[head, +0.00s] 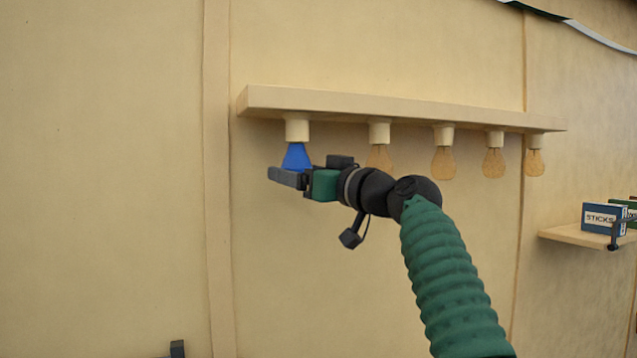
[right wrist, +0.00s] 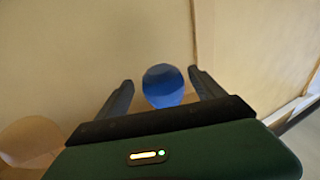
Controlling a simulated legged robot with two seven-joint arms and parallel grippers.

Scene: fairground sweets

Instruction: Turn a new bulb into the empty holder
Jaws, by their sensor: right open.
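A blue bulb (head: 297,157) hangs upright, wide end down, directly under the leftmost white holder (head: 297,128) and looks to meet it. I cannot tell how far it is seated. My right gripper (head: 284,178) is at the bulb's lower end, its jaws open. In the right wrist view the bulb's round end (right wrist: 163,86) shows between the two fingers (right wrist: 160,78), with a gap on both sides. A small dark piece at the bottom edge of the head view (head: 177,348) looks like part of my left gripper; its jaws do not show.
The holders hang from a cream ledge (head: 400,107) on the wall. Several amber bulbs (head: 443,162) hang to the right, the nearest close to my right wrist. A shelf (head: 580,235) with a blue "STICKS" box (head: 603,219) is at the far right. The wall at left is bare.

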